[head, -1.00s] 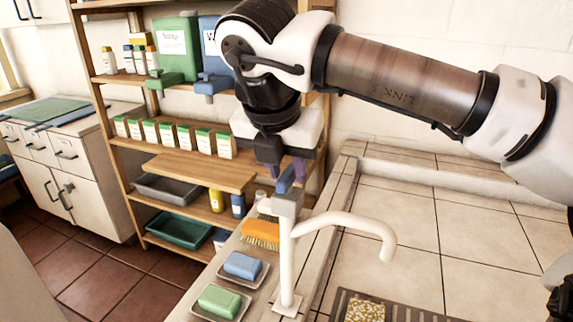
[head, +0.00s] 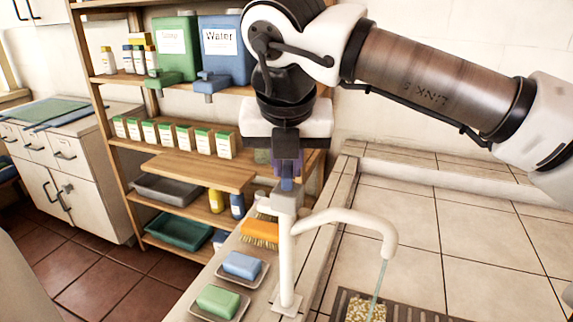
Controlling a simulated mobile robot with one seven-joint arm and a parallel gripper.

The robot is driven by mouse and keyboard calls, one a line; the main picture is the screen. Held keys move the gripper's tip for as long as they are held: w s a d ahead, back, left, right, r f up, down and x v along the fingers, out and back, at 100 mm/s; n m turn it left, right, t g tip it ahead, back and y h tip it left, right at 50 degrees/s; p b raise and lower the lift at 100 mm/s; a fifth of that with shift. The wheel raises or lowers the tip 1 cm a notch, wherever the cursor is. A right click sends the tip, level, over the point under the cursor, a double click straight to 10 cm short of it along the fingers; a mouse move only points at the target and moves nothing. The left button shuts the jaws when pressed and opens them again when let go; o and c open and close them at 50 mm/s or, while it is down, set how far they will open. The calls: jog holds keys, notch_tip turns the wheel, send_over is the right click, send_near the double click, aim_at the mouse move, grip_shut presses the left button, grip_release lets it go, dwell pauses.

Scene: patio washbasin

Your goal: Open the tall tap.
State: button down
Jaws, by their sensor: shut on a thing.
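The tall tap (head: 287,255) is a cream post with a grey head and a curved spout (head: 345,222) reaching right. A thin stream of water (head: 379,285) runs down from the spout's end. My gripper (head: 287,170) points down above the tap's head. It is shut on the tap's blue handle (head: 287,184), which now stands about upright. The fingers partly hide the handle.
Green soap (head: 218,301) and blue soap (head: 242,265) lie in dishes left of the tap, with an orange brush (head: 262,232) behind. A drain grate holding a speckled sponge (head: 362,308) lies below the spout. A shelf unit (head: 180,178) with jugs and boxes stands behind. The tiled basin at right is clear.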

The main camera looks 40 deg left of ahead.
jog(key=n+y, duration=0.1)
jog(key=n, duration=0.2)
jog(key=shift+w+d+n+g, duration=0.1)
jog(key=shift+n+g, duration=0.2)
jog(key=shift+g, duration=0.1)
jog(key=n+g+y, duration=0.1)
jog(key=n, duration=0.2)
jog(key=shift+w+r+n+p, duration=0.1)
jog(key=shift+n+p, duration=0.2)
jog(key=shift+p, duration=0.1)
jog(key=n+g+p, duration=0.1)
jog(key=n, duration=0.2)
jog(key=shift+w+n+g, duration=0.1)
jog(key=shift+n+g, duration=0.2)
jog(key=shift+n+g+p, duration=0.6)
jog(key=shift+n+g, duration=0.1)
jog(key=shift+n, duration=0.9)
jog(key=c, duration=1.4)
grip_release()
jog(key=v, duration=1.3)
jog(key=shift+w+d+r+b, duration=0.1)
jog(key=shift+d+r+b, duration=0.05)
jog(key=shift+r+b, duration=0.2)
